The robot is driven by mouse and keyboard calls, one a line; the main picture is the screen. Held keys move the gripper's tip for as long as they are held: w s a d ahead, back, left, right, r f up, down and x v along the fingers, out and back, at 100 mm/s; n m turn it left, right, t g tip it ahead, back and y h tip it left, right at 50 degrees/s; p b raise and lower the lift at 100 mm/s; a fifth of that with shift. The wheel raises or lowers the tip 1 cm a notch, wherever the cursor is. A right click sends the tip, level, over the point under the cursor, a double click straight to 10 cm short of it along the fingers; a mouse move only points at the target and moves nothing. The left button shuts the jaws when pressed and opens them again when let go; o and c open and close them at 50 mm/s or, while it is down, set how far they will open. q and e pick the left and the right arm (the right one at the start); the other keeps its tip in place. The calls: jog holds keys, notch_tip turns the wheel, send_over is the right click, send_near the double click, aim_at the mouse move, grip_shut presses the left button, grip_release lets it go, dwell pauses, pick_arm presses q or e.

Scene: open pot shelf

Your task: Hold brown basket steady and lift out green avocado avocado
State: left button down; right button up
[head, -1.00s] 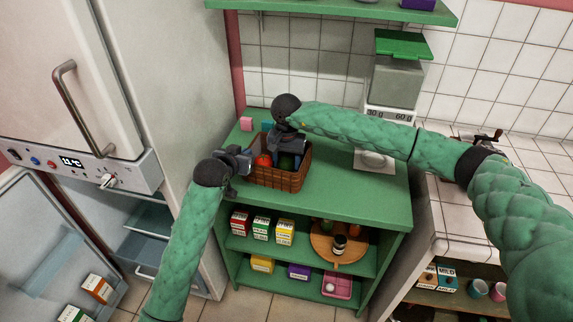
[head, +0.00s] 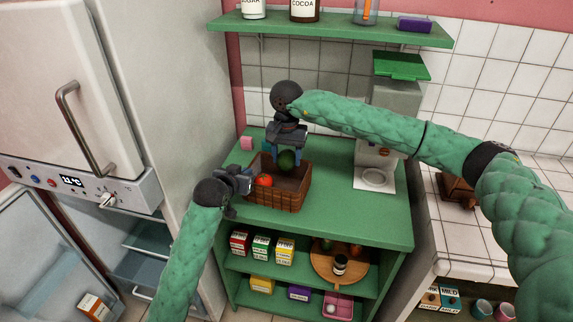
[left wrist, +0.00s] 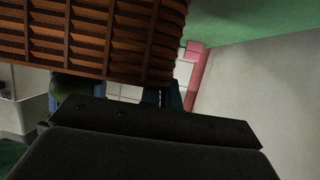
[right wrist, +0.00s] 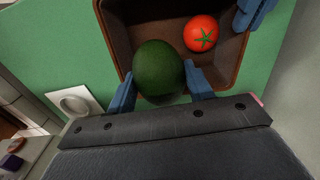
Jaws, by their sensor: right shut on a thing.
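The brown woven basket (head: 277,197) stands on the green shelf top. My right gripper (head: 288,150) is shut on the dark green avocado (head: 286,161) and holds it at about rim height or just above the basket. In the right wrist view the avocado (right wrist: 159,70) sits between the two blue fingers, over the basket's opening. My left gripper (head: 240,182) is at the basket's left wall. Its blue fingers show near the rim in the right wrist view (right wrist: 252,14); how far they are closed is unclear.
A red tomato (head: 264,180) lies inside the basket. A pink block (head: 246,143) is behind the basket. The fridge (head: 90,90) stands close on the left. A wall shelf (head: 330,30) hangs above.

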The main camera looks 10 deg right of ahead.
jog(key=shift+r, duration=0.15)
pick_arm(q)
jog(key=c, duration=1.6)
grip_release()
jog(key=shift+o, duration=0.2)
jog(key=shift+s, duration=0.1)
